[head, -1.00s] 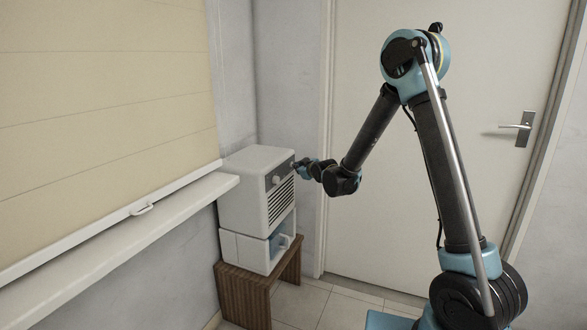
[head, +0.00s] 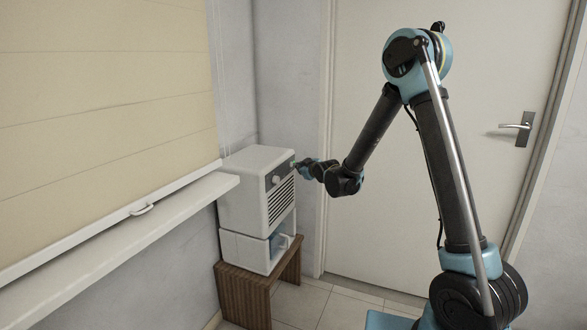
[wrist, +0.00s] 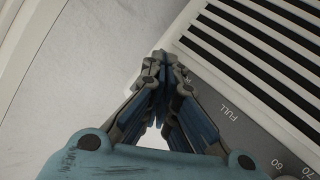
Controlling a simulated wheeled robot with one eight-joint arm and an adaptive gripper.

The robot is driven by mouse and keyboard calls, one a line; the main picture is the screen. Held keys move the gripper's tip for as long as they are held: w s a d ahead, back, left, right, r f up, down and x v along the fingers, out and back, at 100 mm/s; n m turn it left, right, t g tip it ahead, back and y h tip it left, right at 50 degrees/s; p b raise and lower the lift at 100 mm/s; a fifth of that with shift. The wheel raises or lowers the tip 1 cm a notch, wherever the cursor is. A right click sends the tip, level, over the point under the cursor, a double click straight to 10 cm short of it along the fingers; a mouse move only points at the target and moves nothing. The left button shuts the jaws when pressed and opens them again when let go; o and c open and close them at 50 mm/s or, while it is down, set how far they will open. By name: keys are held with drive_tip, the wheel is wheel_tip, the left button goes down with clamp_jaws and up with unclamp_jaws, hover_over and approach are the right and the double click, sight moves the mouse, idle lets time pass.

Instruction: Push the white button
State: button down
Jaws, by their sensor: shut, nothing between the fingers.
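The white appliance (head: 250,195) has a grey control panel (head: 281,175) on its upper front. A pale round knob (head: 277,179) is on the panel's left part. My gripper (head: 297,165) is shut and empty at the panel's right end; I cannot tell whether it touches. In the wrist view, my gripper's fingers (wrist: 163,62) are together beside the panel (wrist: 255,140), which carries the word FULL and the numbers 60 and 70. I cannot make out the white button; my fingers may hide it. A faint greenish tint shows near the fingertips in the head view.
The appliance stands on a brown slatted wooden stool (head: 245,290). A white window sill (head: 120,235) and beige blind (head: 100,120) are at the left. A door (head: 350,60) with a metal handle (head: 518,127) is behind my arm. The floor right of the stool is clear.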

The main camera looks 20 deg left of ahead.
drive_tip(key=shift+d, duration=0.15)
drive_tip(key=shift+s+d, duration=0.15)
drive_tip(key=shift+d, duration=1.35)
drive_tip(key=shift+s+d, duration=0.1)
drive_tip(key=shift+d, duration=1.35)
drive_tip(key=s+d+r+m+g+h, duration=0.15)
drive_tip(key=s+d, duration=0.25)
drive_tip(key=d, duration=0.6)
drive_tip(key=s+d+r+m+g+h, duration=0.1)
drive_tip(key=s+d+r+m+h, duration=0.2)
drive_tip(key=d, duration=0.7)
drive_tip(key=s+d+m+g+h, duration=0.15)
drive_tip(key=s+d, duration=0.35)
drive_tip(key=d, duration=0.5)
drive_tip(key=s+d+f+m+g+h, duration=0.1)
drive_tip(key=s+d+f+m, duration=0.1)
drive_tip(key=s+d, duration=0.4)
drive_tip(key=s+d+f+m+g+h, duration=0.1)
drive_tip(key=s+d, duration=0.5)
drive_tip(key=s, duration=0.7)
drive_tip(key=s+d+f+m+g+h, duration=0.1)
drive_tip(key=s+d+f+m+g, duration=0.1)
drive_tip(key=s+d+f+m, duration=0.2)
drive_tip(key=s+d+f, duration=0.1)
drive_tip(key=s+d, duration=0.2)
drive_tip(key=s, duration=0.3)
drive_tip(key=shift+m+g+h, duration=0.3)
drive_tip(key=shift+m+h, duration=0.1)
